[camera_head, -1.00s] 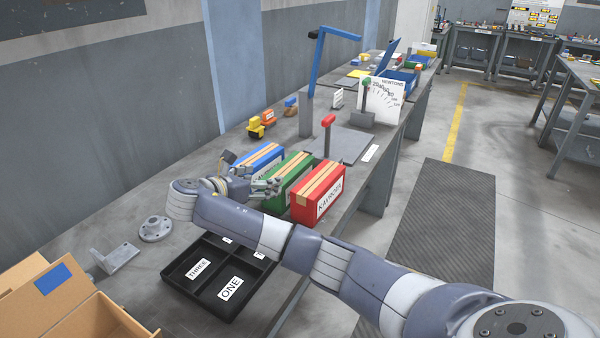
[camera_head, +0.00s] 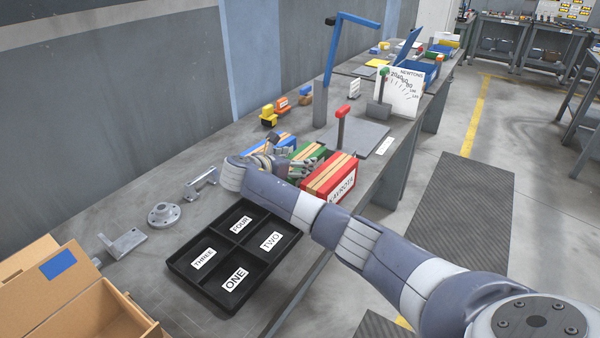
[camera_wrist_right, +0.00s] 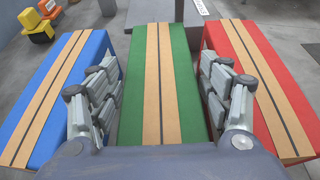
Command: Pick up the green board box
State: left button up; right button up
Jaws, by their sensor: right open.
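The green board box (camera_head: 307,151) stands on the workbench between a blue box (camera_head: 262,147) and a red box (camera_head: 330,178), partly hidden behind my right gripper (camera_head: 292,160) in the head view. In the right wrist view the green box (camera_wrist_right: 161,90) lies between the two fingers of my right gripper (camera_wrist_right: 163,105). The fingers are open, one on the blue-box side and one on the red-box side. Whether either finger touches the green box I cannot tell. My left gripper is not in view.
The blue box (camera_wrist_right: 62,95) and red box (camera_wrist_right: 255,85) stand close on both sides. A black tray (camera_head: 204,286) with labelled compartments is nearer on the bench, beside a metal flange (camera_head: 162,214) and brackets. A cardboard box (camera_head: 100,312) is at front left. A grey plate (camera_head: 355,137) lies beyond.

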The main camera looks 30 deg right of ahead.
jog(key=shift+w+d+f, duration=0.15)
jog(key=shift+d+f, duration=0.05)
jog(key=shift+d, duration=0.2)
jog(key=shift+c, duration=0.6)
jog(key=c, duration=1.4)
jog(key=shift+r, duration=0.15)
grip_shut()
jog(key=shift+r, duration=0.1)
